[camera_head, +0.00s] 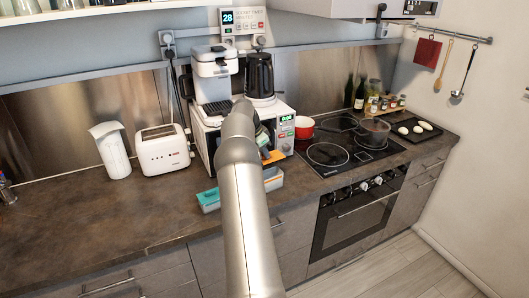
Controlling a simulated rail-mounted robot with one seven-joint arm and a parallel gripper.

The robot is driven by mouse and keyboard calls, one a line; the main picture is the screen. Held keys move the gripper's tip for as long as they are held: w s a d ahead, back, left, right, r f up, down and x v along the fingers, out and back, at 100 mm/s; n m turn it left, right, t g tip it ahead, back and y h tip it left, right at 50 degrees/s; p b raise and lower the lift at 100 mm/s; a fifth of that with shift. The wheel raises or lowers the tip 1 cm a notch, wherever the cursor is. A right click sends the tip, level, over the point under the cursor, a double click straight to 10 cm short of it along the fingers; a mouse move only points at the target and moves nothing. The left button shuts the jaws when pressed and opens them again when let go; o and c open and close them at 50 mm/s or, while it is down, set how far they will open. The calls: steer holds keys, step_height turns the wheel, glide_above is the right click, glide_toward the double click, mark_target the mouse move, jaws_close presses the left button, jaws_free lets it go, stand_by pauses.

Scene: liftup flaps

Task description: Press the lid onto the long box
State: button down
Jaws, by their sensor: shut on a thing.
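The long box (273,182) is pale grey-blue and lies on the counter in front of the microwave. My arm crosses its middle, and a teal part (208,197) shows at its left end. My gripper (265,146) is partly hidden behind my arm, above the box's right part. It is shut on a small orange thing (273,157), apparently the lid, seen only in part. The orange thing appears above the box; I cannot tell whether they touch.
The white microwave (286,128) stands close behind, with a coffee machine (214,70) and black kettle (259,75) on top. A toaster (164,149) and white container (111,150) stand left. The hob (335,150) is right. The counter's left front is clear.

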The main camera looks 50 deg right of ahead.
step_height(320, 180, down, 7)
steer(key=b, duration=0.4)
steer(key=shift+r, duration=0.15)
steer(key=shift+f+b, duration=0.4)
steer(key=shift+b, duration=0.05)
stand_by(2.2)
steer(key=c, duration=0.9)
jaws_free()
steer(key=shift+r+p, duration=2.25)
steer(key=shift+r, duration=1.3)
